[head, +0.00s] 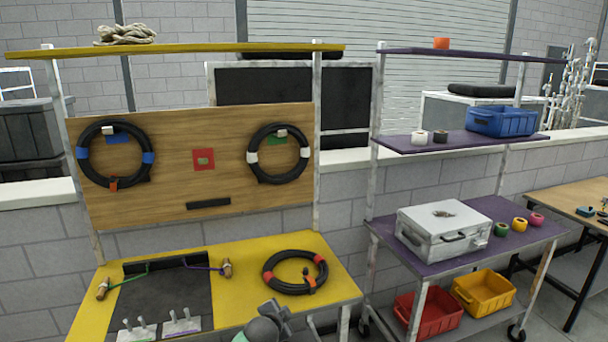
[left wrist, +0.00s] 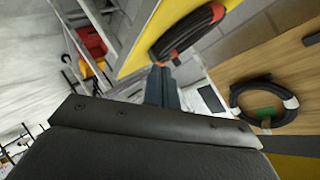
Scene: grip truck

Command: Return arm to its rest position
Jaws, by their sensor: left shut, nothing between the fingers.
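My left gripper (head: 274,309) shows at the bottom of the head view, at the front edge of the yellow table (head: 338,291). In the left wrist view its narrow fingers (left wrist: 161,84) are together, with nothing between them. A black cable coil with red bands (head: 291,290) lies on the table's right part, just beyond the gripper and apart from it. It also shows in the left wrist view (left wrist: 186,35). Most of my left arm is hidden below the picture edge. My right gripper is in neither view.
Two coils hang on the wooden board (head: 203,125): one with blue bands (head: 84,170), one with white bands (head: 258,173). A purple shelf rack (head: 500,208) on the right bears a silver case (head: 430,245). Red (head: 428,318) and yellow bins (head: 484,296) stand below.

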